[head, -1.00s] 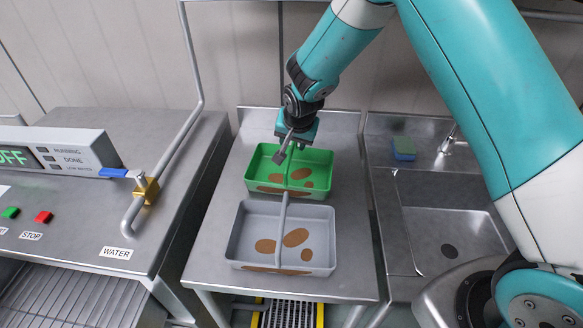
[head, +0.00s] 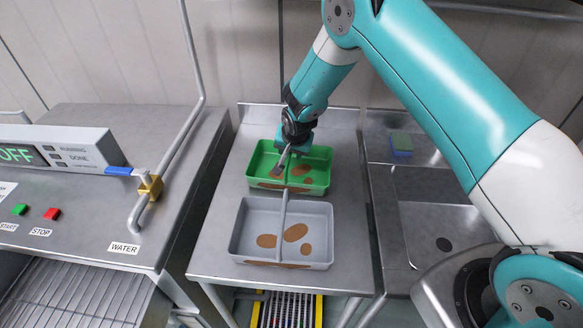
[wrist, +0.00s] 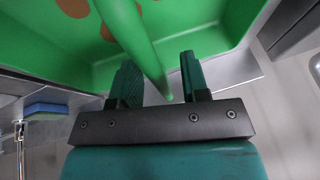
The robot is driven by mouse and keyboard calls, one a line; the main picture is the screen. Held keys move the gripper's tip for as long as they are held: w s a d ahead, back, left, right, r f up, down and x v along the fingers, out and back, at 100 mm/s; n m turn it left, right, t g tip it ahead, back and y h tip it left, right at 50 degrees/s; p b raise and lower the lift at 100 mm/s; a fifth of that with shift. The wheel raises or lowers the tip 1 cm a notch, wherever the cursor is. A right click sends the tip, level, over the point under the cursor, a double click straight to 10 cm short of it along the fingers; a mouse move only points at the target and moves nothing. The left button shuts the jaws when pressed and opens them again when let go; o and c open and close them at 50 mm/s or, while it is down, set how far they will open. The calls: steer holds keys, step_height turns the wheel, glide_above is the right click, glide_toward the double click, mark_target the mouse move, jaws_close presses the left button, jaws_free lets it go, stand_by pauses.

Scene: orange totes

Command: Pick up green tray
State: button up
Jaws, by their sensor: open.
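The green tray (head: 320,165) stands on the steel table behind the grey tray, with brown patches inside and a green bar across its middle. My gripper (head: 281,166) is over its middle, pointing down, beside or around the bar. In the wrist view the gripper (wrist: 160,78) is open, and the green bar (wrist: 133,32) runs between its two fingers with a gap on the right. Whether either finger touches the bar I cannot tell. The tray's wall also shows in the wrist view (wrist: 218,25).
The grey tray (head: 247,222), also brown-stained with a bar, stands just in front. On the left is a machine (head: 75,150) with a lever and buttons. On the right is a sink (head: 440,215) with a sponge (head: 401,145) behind it. The table's front edge is close to the grey tray.

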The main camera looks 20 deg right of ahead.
steer(key=shift+f+b, duration=0.25)
steer(key=shift+b, duration=0.1)
stand_by(0.5)
jaws_close()
